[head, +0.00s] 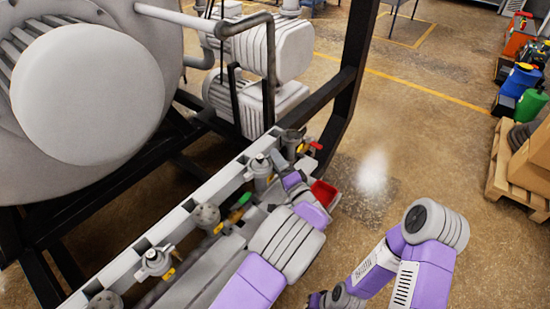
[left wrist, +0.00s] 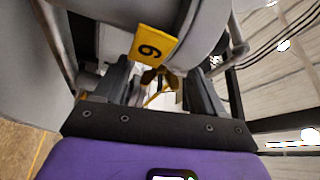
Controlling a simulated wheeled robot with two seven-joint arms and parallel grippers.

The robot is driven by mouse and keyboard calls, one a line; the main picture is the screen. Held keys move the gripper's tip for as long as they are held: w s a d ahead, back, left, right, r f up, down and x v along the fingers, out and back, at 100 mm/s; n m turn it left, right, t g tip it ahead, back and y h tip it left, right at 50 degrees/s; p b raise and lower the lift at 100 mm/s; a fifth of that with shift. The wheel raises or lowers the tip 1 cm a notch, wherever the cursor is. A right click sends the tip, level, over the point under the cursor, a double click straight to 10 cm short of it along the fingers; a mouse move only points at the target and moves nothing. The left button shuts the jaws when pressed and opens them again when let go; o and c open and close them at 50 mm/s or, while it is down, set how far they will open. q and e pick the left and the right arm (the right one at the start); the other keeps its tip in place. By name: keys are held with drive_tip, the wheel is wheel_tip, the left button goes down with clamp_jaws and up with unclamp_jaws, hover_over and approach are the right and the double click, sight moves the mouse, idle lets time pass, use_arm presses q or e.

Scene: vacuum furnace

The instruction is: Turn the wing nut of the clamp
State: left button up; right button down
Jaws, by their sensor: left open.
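In the left wrist view, a small dark brass wing nut (left wrist: 158,77) shows between the fingers of my left gripper (left wrist: 158,88). The fingers are open, one on each side of it, and I see no contact. A yellow tag (left wrist: 152,46) with a number hangs just beyond it, against a grey rounded body that I take for the clamp and pipe. In the head view my left gripper (head: 279,160) reaches among the fittings at the far end of the grey rail; the wing nut cannot be made out there. My right arm is folded at the lower right, its gripper out of view.
A grey rail (head: 187,207) carries several valves and fittings with yellow tags. A black frame post (head: 345,90) stands beyond. A pallet (head: 507,170) with boxes stands far right. The floor between is clear.

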use_arm(q)
drive_tip(key=v, duration=0.5)
drive_tip(key=shift+s+d, duration=0.1)
drive_tip(key=shift+s, duration=0.05)
